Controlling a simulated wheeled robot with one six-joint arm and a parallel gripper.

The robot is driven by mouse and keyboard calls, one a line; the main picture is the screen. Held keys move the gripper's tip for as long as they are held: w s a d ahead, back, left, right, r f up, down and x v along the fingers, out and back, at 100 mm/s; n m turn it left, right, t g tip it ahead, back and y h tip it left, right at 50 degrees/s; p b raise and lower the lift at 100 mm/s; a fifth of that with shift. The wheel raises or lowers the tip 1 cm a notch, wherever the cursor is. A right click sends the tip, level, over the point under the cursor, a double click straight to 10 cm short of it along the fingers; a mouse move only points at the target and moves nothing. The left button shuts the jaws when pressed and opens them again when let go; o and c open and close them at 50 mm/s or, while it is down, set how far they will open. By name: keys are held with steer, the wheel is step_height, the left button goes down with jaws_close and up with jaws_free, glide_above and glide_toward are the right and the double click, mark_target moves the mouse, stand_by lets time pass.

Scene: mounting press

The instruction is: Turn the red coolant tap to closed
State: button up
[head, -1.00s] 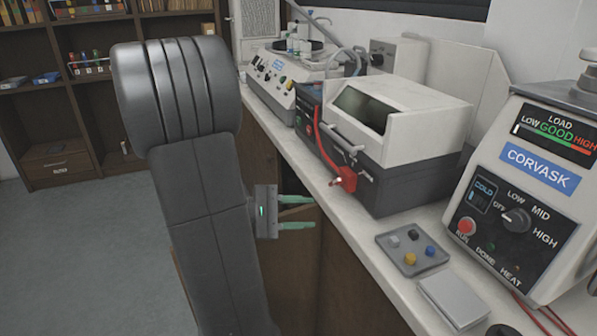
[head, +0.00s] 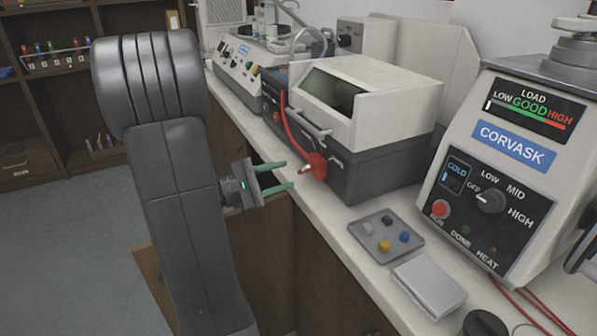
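The red coolant tap (head: 316,166) sits at the lower front corner of the white and dark grey machine (head: 385,165). A red hose (head: 289,125) runs from it up along the machine's front. A small pale lever shows at the tap's left side; its exact setting is too small to tell. My gripper (head: 289,176) is left of the tap, at the counter's front edge. Its two green fingers are spread apart, with nothing between them, and point right toward the tap. The fingertips look close to the tap, but I cannot tell whether they touch it.
A grey tray (head: 376,252) with small coloured pieces and a pale flat box (head: 429,286) lie on the counter. The CORVASK press (head: 500,180) stands at the right. A cabinet door (head: 152,288) hangs open below the counter. Shelves stand at the back left.

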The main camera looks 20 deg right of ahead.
mark_target(302, 170)
steer(key=shift+w+d, duration=0.2)
steer(key=shift+d, duration=1.1)
steer(key=shift+w+d, duration=0.15)
steer(key=shift+d, duration=1.15)
steer(key=shift+c, duration=0.5)
jaws_close()
